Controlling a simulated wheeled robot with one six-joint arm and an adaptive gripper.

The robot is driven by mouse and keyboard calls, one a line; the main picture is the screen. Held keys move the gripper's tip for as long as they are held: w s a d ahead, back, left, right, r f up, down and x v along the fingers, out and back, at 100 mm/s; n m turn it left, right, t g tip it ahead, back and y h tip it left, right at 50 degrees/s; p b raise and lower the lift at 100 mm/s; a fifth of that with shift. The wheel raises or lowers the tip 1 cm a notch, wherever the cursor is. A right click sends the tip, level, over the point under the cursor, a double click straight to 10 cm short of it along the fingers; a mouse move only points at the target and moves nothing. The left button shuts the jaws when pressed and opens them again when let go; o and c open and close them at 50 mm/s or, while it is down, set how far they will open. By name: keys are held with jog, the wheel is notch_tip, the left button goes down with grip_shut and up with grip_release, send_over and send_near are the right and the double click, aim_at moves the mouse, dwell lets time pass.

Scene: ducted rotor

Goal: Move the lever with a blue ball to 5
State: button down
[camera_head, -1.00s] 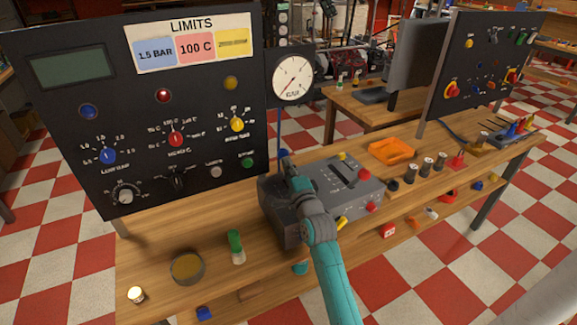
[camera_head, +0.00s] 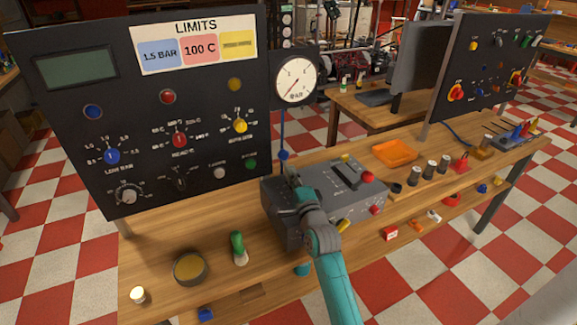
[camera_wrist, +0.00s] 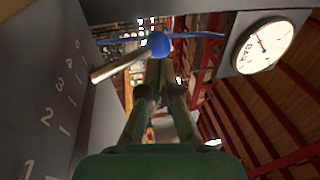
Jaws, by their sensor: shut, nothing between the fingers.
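The lever is a bare metal rod with a blue ball (camera_wrist: 160,44) on its end, seen in the wrist view. It sticks out from the grey box side, which carries a column of printed numbers, 1 to 4 clearly readable. I cannot tell exactly which number the rod points at. In the head view the blue ball (camera_head: 283,155) shows just beyond my gripper, at the left end of the grey box (camera_head: 335,192). My gripper (camera_wrist: 157,68) is shut and empty. Its fingertips are just below the ball in the wrist picture; contact cannot be told.
A pressure gauge (camera_head: 296,80) with a blue hose stands above the box. A large black control panel (camera_head: 60,130) rises behind at left. A round tin (camera_head: 190,268) and a green-topped item (camera_head: 238,247) stand on the wooden bench left of the box.

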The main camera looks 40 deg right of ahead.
jog(key=v, duration=0.8)
jog(key=s+a+f+n+g+y, duration=0.1)
jog(key=s+a+f+n+y, duration=0.1)
jog(key=s+a+f+n, duration=0.35)
jog(key=s+a+f+n+y, duration=0.1)
jog(key=s+a+f+n, duration=0.2)
jog(key=s+a, duration=0.6)
jog(key=s+a+n+g+y, duration=0.1)
jog(key=s+a+n, duration=0.2)
jog(key=s, duration=0.5)
jog(key=s+a+n+g+y, duration=0.1)
jog(key=s+a+n+y, duration=0.1)
jog(key=s+n, duration=0.4)
jog(key=s+a+n+g+y, duration=0.1)
jog(key=s+a+n, duration=0.4)
jog(key=s, duration=0.6)
jog(key=shift+r+y, duration=0.3)
jog(key=shift+r, duration=0.05)
